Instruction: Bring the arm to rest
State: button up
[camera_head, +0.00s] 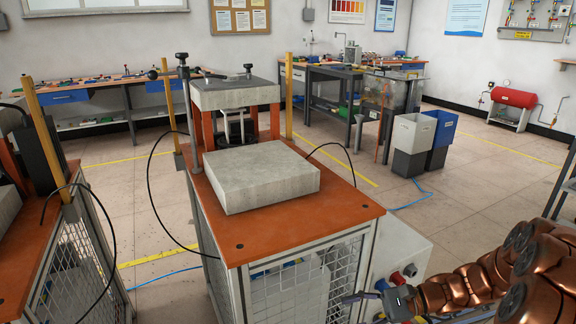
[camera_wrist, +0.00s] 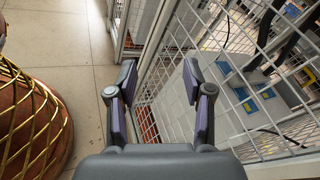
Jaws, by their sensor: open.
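My gripper (camera_head: 372,297) shows in the head view at the lower right, at the end of my copper-coloured arm. Behind the fingers is the cabinet's white wire mesh side (camera_wrist: 235,70). I cannot tell whether the fingers touch the mesh.
A grey slab (camera_head: 262,175) lies on the cabinet top. A control box (camera_head: 400,250) with red and blue connectors is on the cabinet's right side, close to my gripper. A second cabinet (camera_head: 40,245) stands at left. Grey and blue bins (camera_head: 412,135) stand behind; floor right of the cabinet is open.

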jog(key=s+a+r+n+g+h+p, duration=0.25)
jog(key=s+r+n+h+p, duration=0.2)
jog(key=s+r, duration=0.3)
jog(key=s+a+r+n+g+h+p, duration=0.25)
jog(key=s+r+p, duration=0.25)
jog(key=s+r, duration=0.3)
jog(key=s+d+r+n+t+h+p, duration=0.1)
jog(key=s+d+r+n+h+p, duration=0.2)
jog(key=r, duration=0.5)
jog(key=s+d+r+n+t+h+p, duration=0.2)
jog(key=s+d+r+h+p, duration=0.3)
jog(key=s+r+p, duration=0.3)
jog(key=shift+s+r+n+h+p, duration=0.25)
jog(key=shift+n+p, duration=0.25)
jog(key=shift+p, duration=0.35)
